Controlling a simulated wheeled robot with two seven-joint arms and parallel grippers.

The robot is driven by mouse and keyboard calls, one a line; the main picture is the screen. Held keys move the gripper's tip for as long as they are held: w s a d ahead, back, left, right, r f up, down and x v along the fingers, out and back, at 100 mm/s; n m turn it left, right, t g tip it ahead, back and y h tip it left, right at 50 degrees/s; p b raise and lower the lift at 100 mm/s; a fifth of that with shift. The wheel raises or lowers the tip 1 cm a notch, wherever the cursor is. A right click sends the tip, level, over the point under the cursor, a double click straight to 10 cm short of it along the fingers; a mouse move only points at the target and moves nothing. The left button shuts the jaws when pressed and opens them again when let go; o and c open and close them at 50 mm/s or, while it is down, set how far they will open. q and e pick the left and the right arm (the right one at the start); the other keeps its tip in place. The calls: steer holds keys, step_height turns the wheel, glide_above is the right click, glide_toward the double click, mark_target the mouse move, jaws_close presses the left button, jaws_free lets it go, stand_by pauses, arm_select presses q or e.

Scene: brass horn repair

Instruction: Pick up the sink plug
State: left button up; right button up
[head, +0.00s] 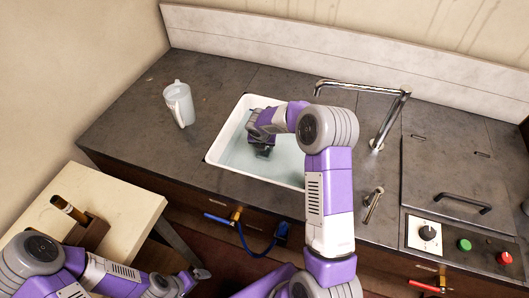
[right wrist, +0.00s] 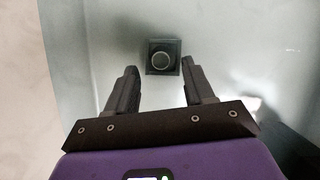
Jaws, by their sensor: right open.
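The sink plug (right wrist: 161,58) is a small dark square piece with a pale ring on top. In the right wrist view it sits on the sink floor, just beyond my fingertips and roughly centred between them. My right gripper (right wrist: 157,78) is open and empty, with one finger on either side of the line to the plug. In the head view my right gripper (head: 262,150) reaches down into the white sink (head: 222,140); I cannot make out the plug there. My left gripper (head: 201,273) is low beside the small table, away from the sink; its jaw opening is unclear.
A pale jug (head: 180,104) stands on the dark counter (head: 130,125) left of the sink. A metal tap (head: 385,115) rises behind and right of it. A small table (head: 125,205) holds a wooden block with a bottle-like item (head: 68,208). A control panel (head: 450,242) is at right.

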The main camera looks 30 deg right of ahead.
steer(key=b+x, duration=0.1)
steer(key=x, duration=0.3)
steer(key=shift+w+d+f, duration=0.15)
steer(key=shift+d+f, duration=0.05)
steer(key=shift+f, duration=0.1)
steer(key=shift+r, duration=0.1)
jaws_close()
